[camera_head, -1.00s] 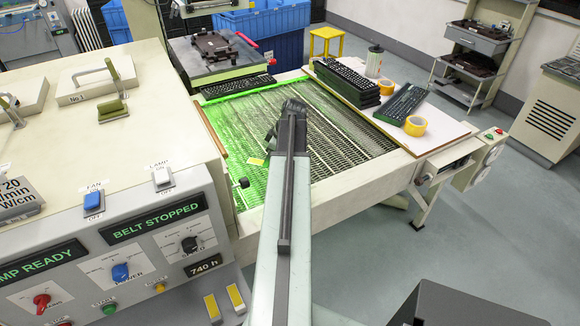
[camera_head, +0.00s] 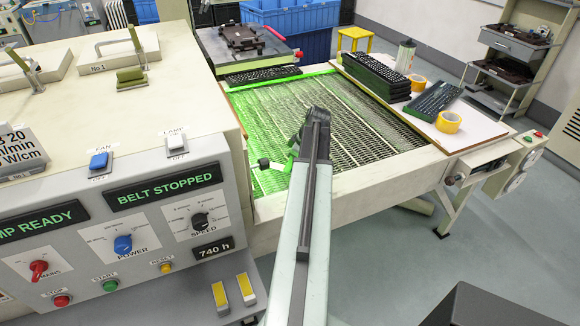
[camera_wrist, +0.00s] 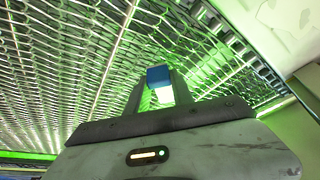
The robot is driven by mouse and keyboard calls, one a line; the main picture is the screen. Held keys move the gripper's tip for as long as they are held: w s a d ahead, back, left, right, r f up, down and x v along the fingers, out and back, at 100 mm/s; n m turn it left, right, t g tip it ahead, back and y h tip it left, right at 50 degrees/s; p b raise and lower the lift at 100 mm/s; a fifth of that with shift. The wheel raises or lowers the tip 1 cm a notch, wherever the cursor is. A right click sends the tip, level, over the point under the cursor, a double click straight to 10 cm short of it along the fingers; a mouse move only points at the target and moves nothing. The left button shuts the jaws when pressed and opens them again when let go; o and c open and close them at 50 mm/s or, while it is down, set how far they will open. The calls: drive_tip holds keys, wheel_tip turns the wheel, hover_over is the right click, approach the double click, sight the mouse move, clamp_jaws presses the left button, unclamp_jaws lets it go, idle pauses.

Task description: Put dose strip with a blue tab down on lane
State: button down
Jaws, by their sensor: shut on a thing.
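The dose strip (camera_wrist: 158,75) shows in the wrist view as a small blue tab with a pale piece below it. My gripper (camera_wrist: 160,90) is shut on it. Mesh shows behind and around the tab; I cannot tell whether the strip touches it. The lane appears to be the green-lit part of the mesh belt (camera_head: 262,112), at the belt's left side in the head view. My arm reaches over the belt there. The strip cannot be made out in the head view.
A green frame edge (camera_head: 278,80) borders the belt at the back, where a dark keyboard (camera_head: 262,75) lies. A small dark knob (camera_head: 264,163) stands at the belt's near left. A board (camera_head: 470,135) at right carries keyboards and tape rolls (camera_head: 448,122). The machine housing (camera_head: 130,115) stands left.

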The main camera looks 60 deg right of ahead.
drive_tip(key=shift+f, duration=0.25)
drive_tip(key=c, duration=1.1)
unclamp_jaws()
drive_tip(key=shift+r, duration=0.1)
drive_tip(key=p+v, duration=1.1)
drive_tip(key=v, duration=0.1)
drive_tip(key=shift+r, duration=0.2)
